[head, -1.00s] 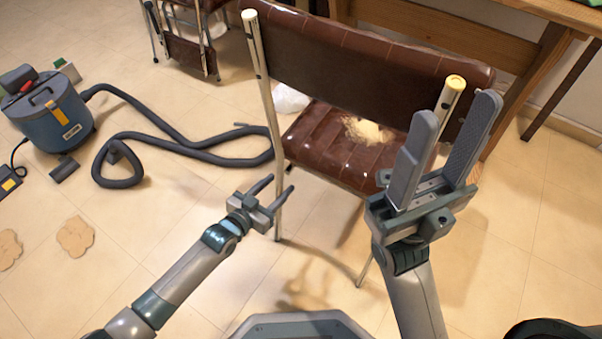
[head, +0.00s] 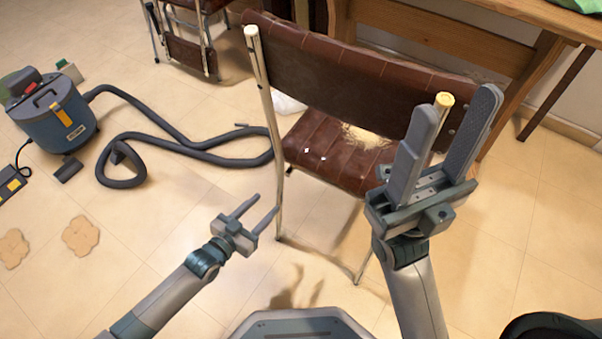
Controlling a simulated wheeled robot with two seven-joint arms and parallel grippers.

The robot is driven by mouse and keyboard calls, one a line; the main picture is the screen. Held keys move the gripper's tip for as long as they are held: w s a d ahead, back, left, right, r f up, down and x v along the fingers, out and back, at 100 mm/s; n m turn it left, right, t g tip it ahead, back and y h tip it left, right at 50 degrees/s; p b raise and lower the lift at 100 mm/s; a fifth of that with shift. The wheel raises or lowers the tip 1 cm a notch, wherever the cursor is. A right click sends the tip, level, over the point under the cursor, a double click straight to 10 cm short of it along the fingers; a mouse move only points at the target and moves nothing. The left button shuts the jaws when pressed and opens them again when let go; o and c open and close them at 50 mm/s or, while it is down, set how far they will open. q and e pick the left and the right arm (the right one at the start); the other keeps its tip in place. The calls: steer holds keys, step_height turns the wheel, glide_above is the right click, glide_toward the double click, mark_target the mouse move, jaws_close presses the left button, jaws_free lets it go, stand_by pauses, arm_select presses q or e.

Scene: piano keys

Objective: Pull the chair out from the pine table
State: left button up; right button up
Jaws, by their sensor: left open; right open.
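The chair (head: 360,85) has a brown padded back, metal posts and a brown seat with a pale, crumbly patch. Its back faces me, and it stands at the pine table (head: 440,30). My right gripper (head: 460,100) is open, with its fingers on either side of the chair's yellow-topped right post; I cannot tell whether they touch it. My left gripper (head: 267,203) is open and empty, low and left of the chair's left post (head: 262,95). My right gripper hides part of the seat's right side and the right post's lower part.
A blue vacuum cleaner (head: 55,112) with a grey hose (head: 180,140) lies on the floor at left, the hose reaching near the chair. Another chair (head: 190,50) stands behind. Two flat brown pieces (head: 80,236) lie at lower left. Floor right of the chair is clear.

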arm_select(q)
steer(key=shift+f+p+v, duration=0.25)
steer(key=shift+p+v, duration=0.05)
steer(key=shift+v, duration=0.8)
steer(key=shift+s, duration=0.1)
